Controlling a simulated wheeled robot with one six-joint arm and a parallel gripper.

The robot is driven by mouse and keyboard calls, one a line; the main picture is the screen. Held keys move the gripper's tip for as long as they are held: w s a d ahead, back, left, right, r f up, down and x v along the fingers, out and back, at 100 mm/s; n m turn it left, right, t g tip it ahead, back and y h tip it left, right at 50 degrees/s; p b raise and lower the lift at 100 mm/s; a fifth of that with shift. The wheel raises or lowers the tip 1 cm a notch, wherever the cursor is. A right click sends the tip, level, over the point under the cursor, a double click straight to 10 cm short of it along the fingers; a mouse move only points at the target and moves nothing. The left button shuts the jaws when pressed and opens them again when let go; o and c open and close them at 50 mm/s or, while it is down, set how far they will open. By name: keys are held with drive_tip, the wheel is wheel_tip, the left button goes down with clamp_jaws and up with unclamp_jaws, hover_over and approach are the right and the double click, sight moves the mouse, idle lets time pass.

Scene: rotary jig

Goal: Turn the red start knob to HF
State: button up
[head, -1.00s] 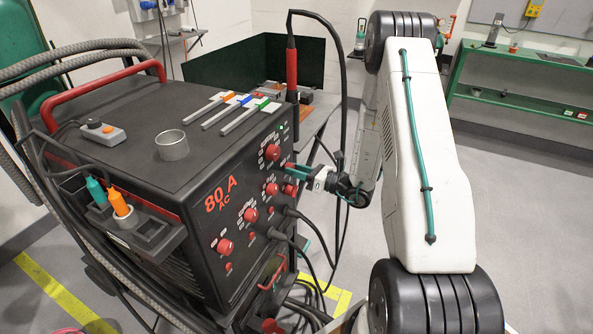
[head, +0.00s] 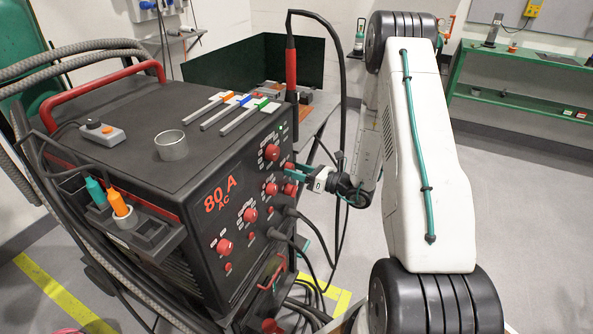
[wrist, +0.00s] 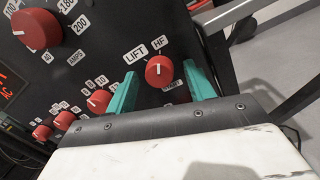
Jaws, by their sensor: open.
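The red start knob (wrist: 159,71) is on the dark front panel of the welding machine in the wrist view, with a LIFT label (wrist: 135,54) at its upper left and an HF label (wrist: 159,43) just above. Its white mark points roughly up; I cannot tell exactly which label it meets. My gripper (wrist: 158,76) is open, with one teal finger on each side of the knob; small gaps seem to show. In the head view, my gripper (head: 292,172) is at the panel's right part, partly covering the knob.
A larger red amps knob (wrist: 36,29) and several small red knobs (wrist: 98,101) lie left of my gripper. In the head view, a black torch cable (head: 343,100) hangs near my wrist. A metal cup (head: 171,146) stands on the machine's top.

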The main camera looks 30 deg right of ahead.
drive_tip(key=v, duration=0.7)
drive_tip(key=shift+s+d, duration=0.2)
drive_tip(key=s+a+r+n+g+y, duration=0.3)
drive_tip(key=s+a+r+n+g, duration=0.7)
drive_tip(key=s+a+n+g, duration=0.55)
drive_tip(key=s+a+r+n+h, duration=0.1)
drive_tip(key=s+r+n+h, duration=0.5)
drive_tip(key=r+n, duration=0.2)
drive_tip(key=s+a+r+n+t+h, duration=0.1)
drive_tip(key=s+r+n+h, duration=0.5)
drive_tip(key=r+n, duration=0.3)
drive_tip(key=shift+a+h, duration=0.4)
drive_tip(key=shift+h, duration=0.2)
drive_tip(key=shift+n, duration=0.25)
